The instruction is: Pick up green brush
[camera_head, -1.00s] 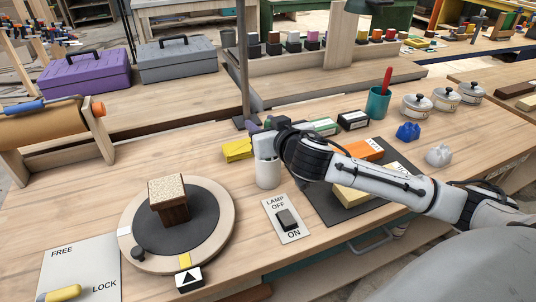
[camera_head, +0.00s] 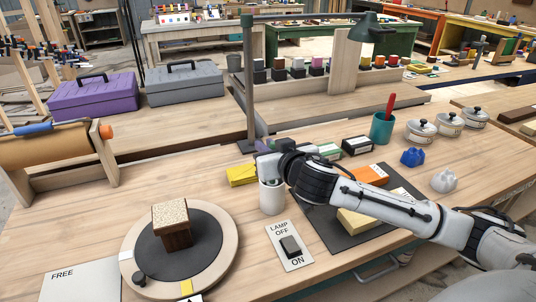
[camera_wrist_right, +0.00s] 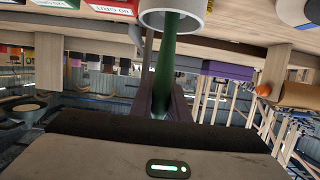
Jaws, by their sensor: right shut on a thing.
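The green brush (camera_wrist_right: 164,62) shows in the right wrist view as a dark green handle that runs from between my fingers into the mouth of a white cup (camera_wrist_right: 172,17). My right gripper (camera_wrist_right: 163,100) is shut on this handle. In the head view my right gripper (camera_head: 268,165) is just above the white cup (camera_head: 272,197), which stands on the bench. The brush is hidden there behind the gripper, and its end inside the cup is hidden too. My left gripper is in neither view.
A yellow block (camera_head: 241,175) lies left of the cup. A round turntable (camera_head: 135,250) with a small block on it is in front left. A lamp switch plate (camera_head: 290,246) lies in front. The lamp post (camera_head: 248,90) rises behind. A teal cup (camera_head: 381,130) stands farther right.

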